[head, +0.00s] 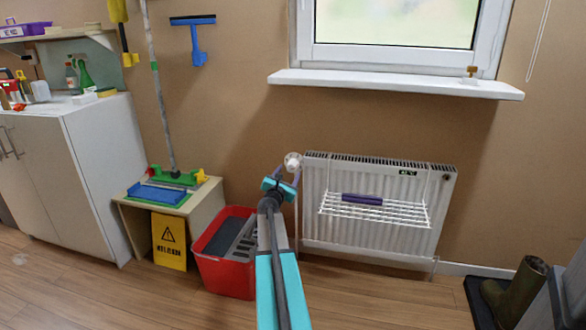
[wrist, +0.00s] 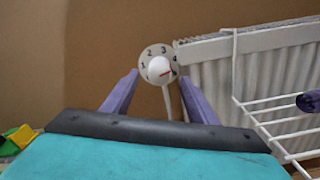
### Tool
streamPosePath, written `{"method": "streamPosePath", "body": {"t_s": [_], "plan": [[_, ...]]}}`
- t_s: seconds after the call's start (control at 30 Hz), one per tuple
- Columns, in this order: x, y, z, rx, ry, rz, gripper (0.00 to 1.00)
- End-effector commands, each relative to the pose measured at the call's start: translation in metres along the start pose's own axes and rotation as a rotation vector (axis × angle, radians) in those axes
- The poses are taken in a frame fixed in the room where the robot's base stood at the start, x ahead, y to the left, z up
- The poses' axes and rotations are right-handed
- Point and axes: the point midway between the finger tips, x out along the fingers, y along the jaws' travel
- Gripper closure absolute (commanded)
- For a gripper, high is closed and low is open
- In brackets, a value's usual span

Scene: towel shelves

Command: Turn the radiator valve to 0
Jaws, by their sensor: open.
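The radiator valve (head: 292,161) is a white round knob at the upper left corner of the white radiator (head: 315,225). I cannot make out a 0. My gripper (head: 287,172) is open, and its purple fingers (wrist: 158,77) stand apart on either side of the valve, slightly below it in the picture. Nothing is between the fingers except the view of the valve and its stem. I cannot tell whether they touch it.
A white wire rack (head: 375,210) with a rolled purple cloth (head: 362,199) hangs on the radiator front. A red bucket (head: 225,283) stands left of my arm. The window sill (head: 395,84) juts out above. Boots (head: 520,290) stand at the right.

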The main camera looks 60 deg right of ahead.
Motion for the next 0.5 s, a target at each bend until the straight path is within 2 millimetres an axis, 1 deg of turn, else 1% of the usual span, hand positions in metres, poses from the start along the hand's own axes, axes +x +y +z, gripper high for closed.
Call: {"method": "streamPosePath", "body": {"t_s": [0.03,0.2,0.5], "plan": [[0.007,0.000,-0.001,0.000,0.000,0.000,0.47],[0.023,0.000,-0.001,0.002,0.000,0.000,0.47],[0.043,-0.001,0.000,0.001,-0.001,-0.002,0.47]]}}
